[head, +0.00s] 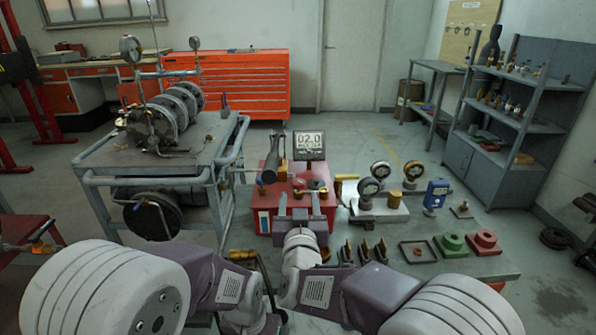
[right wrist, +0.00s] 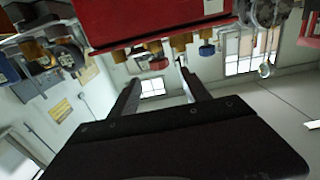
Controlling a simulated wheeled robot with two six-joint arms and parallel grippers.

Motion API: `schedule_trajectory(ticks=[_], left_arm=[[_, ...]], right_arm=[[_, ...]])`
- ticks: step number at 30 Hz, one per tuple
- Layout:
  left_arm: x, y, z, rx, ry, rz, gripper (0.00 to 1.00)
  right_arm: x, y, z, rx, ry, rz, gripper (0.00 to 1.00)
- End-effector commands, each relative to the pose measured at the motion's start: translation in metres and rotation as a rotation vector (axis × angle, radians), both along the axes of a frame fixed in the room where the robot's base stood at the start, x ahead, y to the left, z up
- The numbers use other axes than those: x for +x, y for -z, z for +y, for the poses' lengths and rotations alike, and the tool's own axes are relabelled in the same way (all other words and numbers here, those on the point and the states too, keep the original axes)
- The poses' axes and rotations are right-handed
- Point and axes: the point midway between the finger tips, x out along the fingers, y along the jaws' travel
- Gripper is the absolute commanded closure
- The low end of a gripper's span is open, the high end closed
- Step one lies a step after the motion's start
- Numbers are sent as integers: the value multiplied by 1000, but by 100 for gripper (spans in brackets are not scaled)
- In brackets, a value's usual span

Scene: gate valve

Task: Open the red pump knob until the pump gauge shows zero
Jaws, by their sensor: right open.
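The red pump (head: 264,218) is a red box on the workbench in the middle of the head view. Its digital pump gauge (head: 309,142) stands at the back and reads about 02.0. In the right wrist view, which is upside down, the red pump (right wrist: 150,18) fills the top. A small red knob (right wrist: 158,63) shows between and beyond the fingers of my right gripper (right wrist: 160,90), apart from them. The knob is not clear in the head view. My right gripper (head: 299,204) is open and empty at the pump's front. My left gripper is out of view below.
A blue knob (right wrist: 207,50) sits beside the red one in the right wrist view. Dial gauges (head: 370,188), a blue meter (head: 436,194) and a tray (head: 417,251) are right of the pump. A grey cart (head: 160,167) with pipework stands left.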

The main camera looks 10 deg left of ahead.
Motion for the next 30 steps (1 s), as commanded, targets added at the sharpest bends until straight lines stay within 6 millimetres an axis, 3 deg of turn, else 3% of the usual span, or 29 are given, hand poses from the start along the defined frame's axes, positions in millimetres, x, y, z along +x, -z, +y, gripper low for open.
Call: schedule_trajectory(ticks=[4,7,8,15,20,27,30], left_arm=[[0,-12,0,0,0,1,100],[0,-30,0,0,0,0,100],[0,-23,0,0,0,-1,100],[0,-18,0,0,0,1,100],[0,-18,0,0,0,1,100],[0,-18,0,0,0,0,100],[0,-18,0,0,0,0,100]], right_arm=[[8,-5,2,-1,1,1,45],[26,-7,6,-3,3,2,45],[33,-1,8,0,3,0,45],[76,1,20,0,1,0,45],[87,1,23,0,1,1,45],[88,1,24,0,0,0,45],[88,0,24,0,0,0,73]])
